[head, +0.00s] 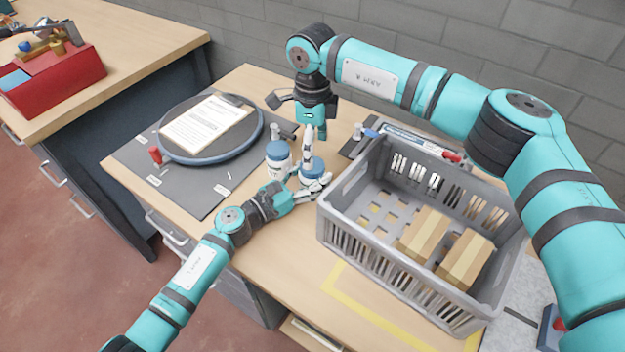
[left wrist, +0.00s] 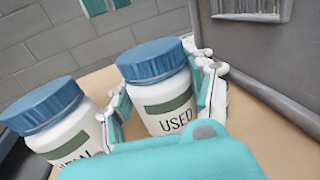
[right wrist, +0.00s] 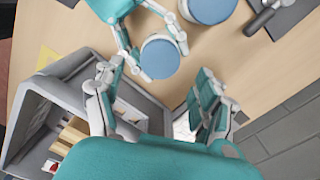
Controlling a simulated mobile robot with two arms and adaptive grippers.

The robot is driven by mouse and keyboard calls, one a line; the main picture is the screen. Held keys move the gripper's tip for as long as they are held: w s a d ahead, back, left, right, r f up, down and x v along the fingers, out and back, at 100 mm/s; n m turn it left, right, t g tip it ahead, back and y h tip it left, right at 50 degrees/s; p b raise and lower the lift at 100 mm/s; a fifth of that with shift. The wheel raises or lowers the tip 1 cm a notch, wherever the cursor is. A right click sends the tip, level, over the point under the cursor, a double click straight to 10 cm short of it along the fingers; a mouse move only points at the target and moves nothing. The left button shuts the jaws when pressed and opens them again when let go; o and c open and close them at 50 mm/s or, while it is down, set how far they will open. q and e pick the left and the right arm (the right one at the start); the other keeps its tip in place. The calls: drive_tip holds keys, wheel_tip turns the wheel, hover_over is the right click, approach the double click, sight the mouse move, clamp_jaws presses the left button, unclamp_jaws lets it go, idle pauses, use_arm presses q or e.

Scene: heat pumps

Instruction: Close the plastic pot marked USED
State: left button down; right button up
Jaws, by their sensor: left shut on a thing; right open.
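The USED pot (left wrist: 168,112) is white with a dark green label band, upright on the table, with its blue lid (left wrist: 155,60) on top. Whether the lid is screwed tight cannot be told. My left gripper (left wrist: 162,105) is shut around the pot's body, one finger on each side, below the lid. In the head view the pot's lid (head: 314,168) shows beside my left gripper (head: 303,190). My right gripper (head: 309,146) points down just above the lid. In the right wrist view its fingers are open and empty, with the lid (right wrist: 160,58) beyond their tips.
A second white pot (left wrist: 60,135) with a blue lid stands close to the left. A grey crate (head: 335,228) holding boxes (head: 425,234) stands to the right. A round dark tray (head: 250,140) with a paper (head: 208,122) lies at the left on a dark mat (head: 205,195).

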drive_tip(key=shift+f, duration=2.4)
drive_tip(key=c, duration=1.2)
drive_tip(key=o, duration=1.3)
wheel_tip(320, 180, up, 12)
drive_tip(key=shift+r, duration=0.1)
